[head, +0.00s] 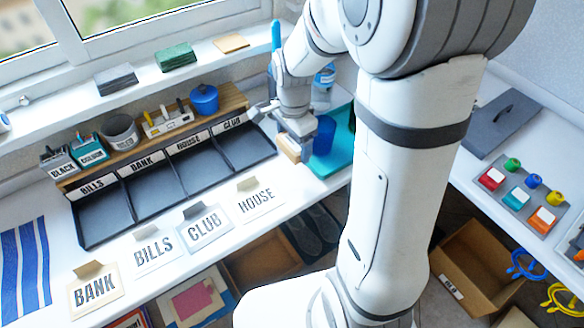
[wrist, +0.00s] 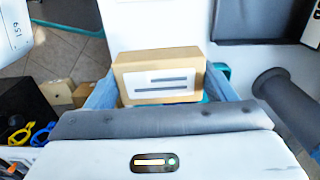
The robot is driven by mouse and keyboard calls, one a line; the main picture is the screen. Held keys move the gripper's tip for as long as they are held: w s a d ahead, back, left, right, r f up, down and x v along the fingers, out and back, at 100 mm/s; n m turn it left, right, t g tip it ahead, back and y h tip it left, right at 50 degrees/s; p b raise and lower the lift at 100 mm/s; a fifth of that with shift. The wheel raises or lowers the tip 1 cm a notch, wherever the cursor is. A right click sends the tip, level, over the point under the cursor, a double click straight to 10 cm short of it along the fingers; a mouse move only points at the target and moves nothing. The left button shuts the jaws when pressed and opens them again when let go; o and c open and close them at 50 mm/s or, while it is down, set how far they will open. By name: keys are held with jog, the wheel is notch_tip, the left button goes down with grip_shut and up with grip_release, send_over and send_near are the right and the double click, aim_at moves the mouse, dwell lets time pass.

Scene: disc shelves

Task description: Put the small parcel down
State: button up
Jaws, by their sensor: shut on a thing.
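The small parcel (head: 289,149) is a tan box; in the wrist view the parcel (wrist: 160,66) shows a white label with dark lines. My gripper (head: 297,146) is shut on it, with one blue-grey finger on each side in the wrist view. White desk top (head: 300,185) lies around and below. I cannot tell whether the parcel touches the desk.
Cards marked BANK (head: 95,290), BILLS (head: 154,246), CLUB (head: 205,230) and HOUSE (head: 258,199) lie along the desk's front. A wooden shelf (head: 150,140) with pots stands behind the sorter. A bottle (head: 323,88) stands behind the tray. An open cardboard box (head: 480,265) is on the floor.

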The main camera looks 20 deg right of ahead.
send_over(293, 175)
notch_tip(293, 175, down, 6)
jog(key=shift+b, duration=0.35)
jog(key=shift+f, duration=1.9)
jog(key=shift+f+b, duration=0.2)
jog(key=shift+b, duration=0.2)
jog(key=o, duration=1)
jog(key=shift+o, duration=0.2)
jog(key=shift+r, duration=0.1)
